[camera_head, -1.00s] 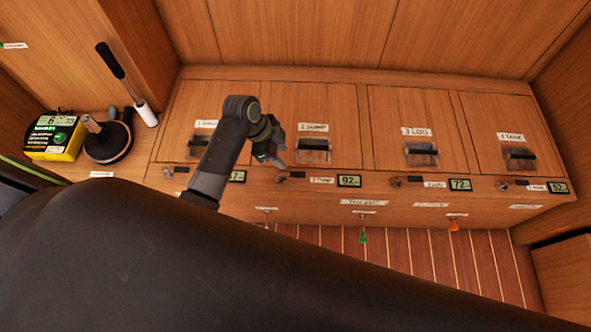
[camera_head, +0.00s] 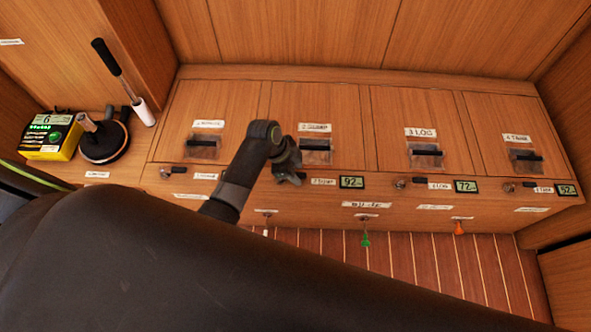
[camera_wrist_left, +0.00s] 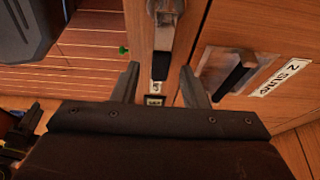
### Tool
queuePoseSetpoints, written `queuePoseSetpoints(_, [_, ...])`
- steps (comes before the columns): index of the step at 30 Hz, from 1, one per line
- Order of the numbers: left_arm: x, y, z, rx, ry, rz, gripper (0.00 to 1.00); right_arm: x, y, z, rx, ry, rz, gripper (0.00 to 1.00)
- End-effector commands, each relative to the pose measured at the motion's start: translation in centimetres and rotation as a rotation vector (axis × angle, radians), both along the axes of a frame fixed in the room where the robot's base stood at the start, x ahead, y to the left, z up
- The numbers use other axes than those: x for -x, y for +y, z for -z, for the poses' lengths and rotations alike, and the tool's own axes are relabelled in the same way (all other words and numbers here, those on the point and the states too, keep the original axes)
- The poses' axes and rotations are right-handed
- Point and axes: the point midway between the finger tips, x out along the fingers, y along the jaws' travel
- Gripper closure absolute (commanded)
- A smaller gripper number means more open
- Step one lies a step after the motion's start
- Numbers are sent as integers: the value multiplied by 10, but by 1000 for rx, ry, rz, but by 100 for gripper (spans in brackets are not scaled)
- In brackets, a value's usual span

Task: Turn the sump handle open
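The sump panel, labelled 2 SUMP (camera_head: 314,127), is a wooden lid with a recessed black latch (camera_head: 316,146). The latch and label also show in the left wrist view (camera_wrist_left: 236,72). On the front strip below it, a lever handle with a metal pivot and dark grip (camera_wrist_left: 160,55) shows in the left wrist view; in the head view my gripper hides it. My left gripper (camera_head: 293,178) is over this spot, beside the 92 display. In the left wrist view its two fingers (camera_wrist_left: 160,72) are apart, with the lever's end between them in the picture. Contact cannot be told. My right gripper is not in view.
Similar levers (camera_head: 402,183) sit on the front strip, with displays reading 92 (camera_head: 352,182) and 72 (camera_head: 465,186). Green (camera_head: 365,241) and orange (camera_head: 459,228) tags hang below. A yellow device (camera_head: 50,137) and a round black object (camera_head: 103,141) stand at left.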

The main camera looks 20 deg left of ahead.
Motion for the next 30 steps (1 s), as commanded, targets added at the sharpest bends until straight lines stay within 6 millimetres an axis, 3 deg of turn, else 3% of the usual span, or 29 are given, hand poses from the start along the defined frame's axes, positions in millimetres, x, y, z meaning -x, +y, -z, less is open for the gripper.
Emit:
queuePoseSetpoints(7, [0, 0, 0, 0, 0, 0, 61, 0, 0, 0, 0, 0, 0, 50])
queuePoseSetpoints(16, [0, 0, 0, -1, 0, 0, 100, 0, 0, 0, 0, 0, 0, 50])
queuePoseSetpoints(30, [3, 7, -1, -4, 2, 11, 100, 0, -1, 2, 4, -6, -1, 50])
